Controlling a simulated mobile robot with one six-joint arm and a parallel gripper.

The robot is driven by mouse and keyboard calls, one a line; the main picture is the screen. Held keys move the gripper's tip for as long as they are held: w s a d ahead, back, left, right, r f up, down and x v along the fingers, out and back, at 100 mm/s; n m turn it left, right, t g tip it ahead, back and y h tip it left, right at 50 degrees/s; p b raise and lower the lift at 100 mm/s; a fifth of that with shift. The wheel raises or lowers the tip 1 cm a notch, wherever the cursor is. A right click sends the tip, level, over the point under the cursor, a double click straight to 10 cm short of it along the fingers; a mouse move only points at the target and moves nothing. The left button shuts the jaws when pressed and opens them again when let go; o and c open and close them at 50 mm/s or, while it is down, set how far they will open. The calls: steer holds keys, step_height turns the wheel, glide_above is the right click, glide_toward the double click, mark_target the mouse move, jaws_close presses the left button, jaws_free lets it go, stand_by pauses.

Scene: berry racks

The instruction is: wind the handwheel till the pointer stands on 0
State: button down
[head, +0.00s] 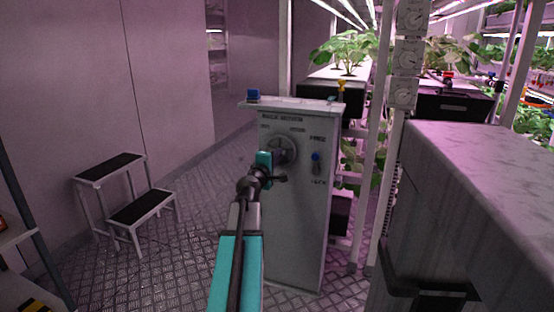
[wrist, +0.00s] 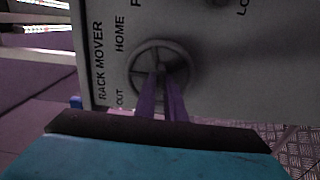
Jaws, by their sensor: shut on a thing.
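The handwheel (head: 287,143) is a grey spoked wheel on the front of a pale cabinet (head: 297,225) marked RACK MOVER. My gripper (head: 272,160) is at the wheel, partly hiding its left and lower side in the head view. In the wrist view the handwheel (wrist: 183,52) shows as a ring, and the two purple fingers of my gripper (wrist: 160,82) are close together on it, shut on the wheel. HOME and OUT are lettered beside it. I cannot make out a pointer or a 0 on this panel.
A blue-knobbed lever (head: 316,157) sits between FREE and LOCK, right of the wheel. Round dials (head: 405,57) hang on a post behind. A step stool (head: 125,195) stands left, and a large grey box (head: 470,190) blocks the right. Floor between stool and cabinet is clear.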

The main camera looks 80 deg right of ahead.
steer(key=shift+s+a+f, duration=0.1)
steer(key=shift+s+f, duration=0.05)
steer(key=shift+f, duration=0.05)
steer(key=c, duration=1.9)
jaws_free()
steer(key=shift+o, duration=0.3)
steer(key=shift+r, duration=0.1)
steer(key=w+a+b, duration=0.1)
steer(key=w+a, duration=0.1)
steer(key=a, duration=0.6)
steer(key=b, duration=0.3)
steer(key=shift+a, duration=0.4)
